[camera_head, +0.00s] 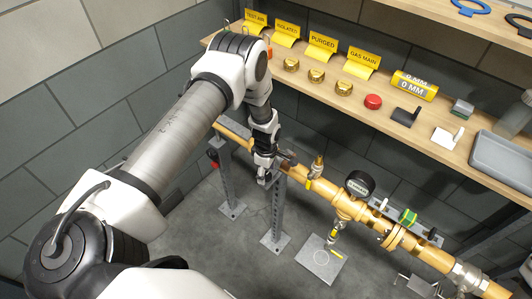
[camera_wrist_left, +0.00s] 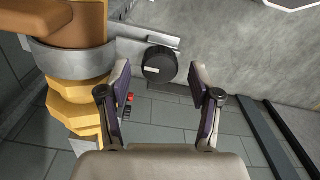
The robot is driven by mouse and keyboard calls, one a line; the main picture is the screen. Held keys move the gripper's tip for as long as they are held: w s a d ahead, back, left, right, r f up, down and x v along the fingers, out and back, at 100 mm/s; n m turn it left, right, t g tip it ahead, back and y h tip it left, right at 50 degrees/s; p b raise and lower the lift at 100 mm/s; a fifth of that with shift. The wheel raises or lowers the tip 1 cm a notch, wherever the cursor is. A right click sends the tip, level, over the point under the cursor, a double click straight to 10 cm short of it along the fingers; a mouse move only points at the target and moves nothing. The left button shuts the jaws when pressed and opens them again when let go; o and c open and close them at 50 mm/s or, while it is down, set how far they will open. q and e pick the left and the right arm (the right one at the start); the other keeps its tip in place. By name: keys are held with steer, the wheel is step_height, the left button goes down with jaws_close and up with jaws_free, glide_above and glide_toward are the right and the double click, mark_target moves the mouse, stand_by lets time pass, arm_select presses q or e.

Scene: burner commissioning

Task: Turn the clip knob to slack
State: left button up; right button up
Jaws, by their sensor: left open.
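The clip knob (camera_wrist_left: 158,64) is a round black knob with a white mark, seen in the left wrist view. It sits on a grey bracket beside the grey clip band (camera_wrist_left: 72,62) around the yellow pipe (camera_wrist_left: 88,25). My left gripper (camera_wrist_left: 160,72) is open, with one finger on each side of the knob in the picture. I cannot tell whether a finger touches it. In the head view my left gripper (camera_head: 267,172) is at the pipe, by the top of a grey post, and hides the knob. My right gripper is not in view.
A wooden shelf (camera_head: 390,128) with yellow signs, brass caps and a red cap runs above the pipe. A black gauge (camera_head: 359,184) and brass fittings stand on the pipe to the right. A grey post (camera_head: 275,215) holds the pipe. A plate (camera_head: 322,262) lies on the floor.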

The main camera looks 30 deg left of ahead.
arm_select(q)
step_height(320, 180, up, 11)
stand_by(0.5)
steer(key=g+b, duration=0.1)
steer(key=b, duration=0.3)
glide_above(266, 175)
steer(key=s+d, duration=0.1)
steer(key=s, duration=0.2)
step_height(266, 175, down, 7)
steer(key=s+d+f+m+g+b, duration=0.2)
steer(key=s+d+f+b, duration=0.2)
steer(key=s+f, duration=0.55)
steer(key=s+d+f+m+t+b, duration=0.1)
steer(key=s+d+m+t+b, duration=0.2)
steer(key=s+m, duration=1.2)
steer(key=shift+s+d+m, duration=0.3)
steer(key=shift+s+m, duration=0.05)
steer(key=shift+m, duration=0.75)
